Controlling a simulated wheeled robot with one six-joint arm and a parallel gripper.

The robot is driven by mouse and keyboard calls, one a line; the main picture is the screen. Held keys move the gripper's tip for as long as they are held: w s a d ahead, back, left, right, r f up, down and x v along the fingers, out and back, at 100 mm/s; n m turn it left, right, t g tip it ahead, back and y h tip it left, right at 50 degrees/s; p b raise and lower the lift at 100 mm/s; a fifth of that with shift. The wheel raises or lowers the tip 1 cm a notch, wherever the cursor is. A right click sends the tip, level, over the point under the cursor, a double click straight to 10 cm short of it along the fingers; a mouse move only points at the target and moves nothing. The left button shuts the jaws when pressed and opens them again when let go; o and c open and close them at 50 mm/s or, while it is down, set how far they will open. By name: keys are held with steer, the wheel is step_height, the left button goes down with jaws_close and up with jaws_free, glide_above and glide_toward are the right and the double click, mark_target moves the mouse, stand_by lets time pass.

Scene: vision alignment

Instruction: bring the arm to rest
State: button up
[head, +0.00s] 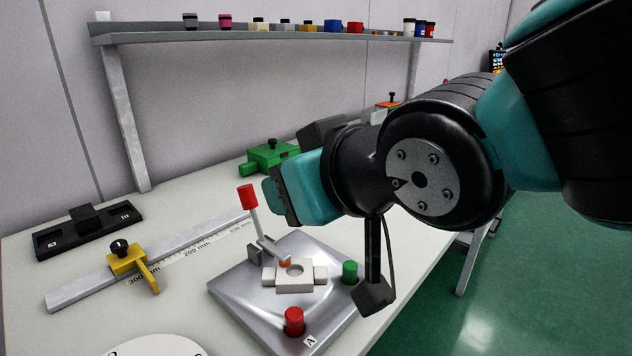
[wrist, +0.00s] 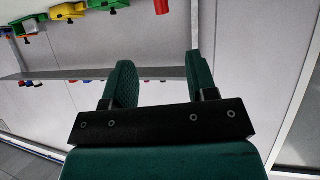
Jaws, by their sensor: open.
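My arm reaches in from the right in the head view, held above the bench (head: 190,270). My gripper (head: 276,200) points left, beside the red-knobbed lever of the metal fixture (head: 240,312). In the wrist view my gripper (wrist: 158,72) shows two green fingers spread apart with nothing between them. From the head view I cannot tell whether it touches the lever (head: 250,200). A pale block with a round hole (head: 294,277) sits on the fixture.
A red button (head: 294,321) and a green button (head: 350,271) stand on the fixture. A ruler with a yellow slider (head: 128,262), a black holder (head: 88,232) and a green clamp (head: 268,157) lie on the bench. A shelf (head: 280,36) with small parts runs behind.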

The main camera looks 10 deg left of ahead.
steer(key=d+m+g+h+p, duration=0.25)
steer(key=d+p, duration=0.25)
steer(key=d, duration=0.5)
steer(key=s+d+g+h+p, duration=0.1)
steer(key=s+d+g+p, duration=0.4)
steer(key=s+d, duration=0.5)
steer(key=shift+s+d+g, duration=0.3)
steer(key=shift+d+g, duration=0.05)
steer(key=shift+g, duration=0.4)
steer(key=shift+h, duration=0.25)
